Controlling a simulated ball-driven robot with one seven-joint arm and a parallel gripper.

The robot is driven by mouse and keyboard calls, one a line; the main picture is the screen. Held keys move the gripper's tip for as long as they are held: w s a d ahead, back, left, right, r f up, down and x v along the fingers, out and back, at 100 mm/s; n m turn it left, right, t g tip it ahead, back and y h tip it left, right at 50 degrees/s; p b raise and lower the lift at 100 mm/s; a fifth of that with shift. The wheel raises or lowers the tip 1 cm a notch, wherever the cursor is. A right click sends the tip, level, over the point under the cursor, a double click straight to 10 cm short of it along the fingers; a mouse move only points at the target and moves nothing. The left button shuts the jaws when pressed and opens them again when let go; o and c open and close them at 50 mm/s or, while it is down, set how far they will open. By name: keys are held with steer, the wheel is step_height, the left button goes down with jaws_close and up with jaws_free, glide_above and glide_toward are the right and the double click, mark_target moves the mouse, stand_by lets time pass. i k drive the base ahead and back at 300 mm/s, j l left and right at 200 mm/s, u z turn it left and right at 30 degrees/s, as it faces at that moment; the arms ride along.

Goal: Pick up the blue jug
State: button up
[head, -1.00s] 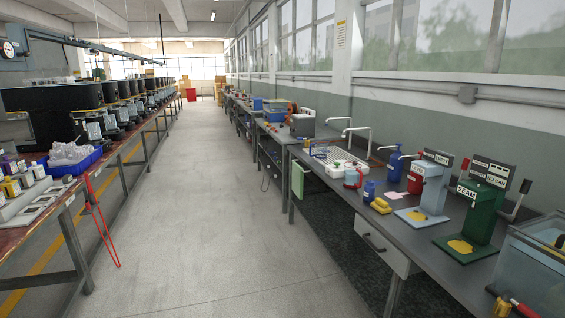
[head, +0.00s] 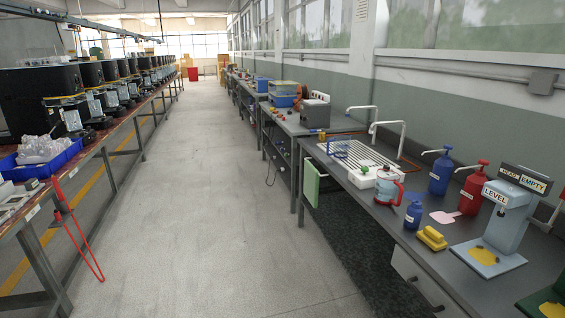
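A small jug-like vessel (head: 388,187), pale blue-grey with red parts and a handle, stands near the front edge of the right-hand bench, beside a white drain tray. It is the most jug-shaped thing I see, but its colour is hard to tell at this size. A small dark-blue bottle (head: 413,214) stands to its right. A blue pump bottle (head: 441,174) stands farther back, next to a red pump bottle (head: 472,188). My gripper is not in view.
The right-hand bench (head: 440,262) also holds a yellow block (head: 432,238), a pale-blue LEVEL machine (head: 508,218) and tall white taps (head: 390,130). A green cloth (head: 311,184) hangs at its front. The aisle floor (head: 200,200) is clear. The left bench has a blue tray (head: 40,163) and red rods (head: 80,235).

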mark_target(341, 142)
steer(key=i, duration=1.95)
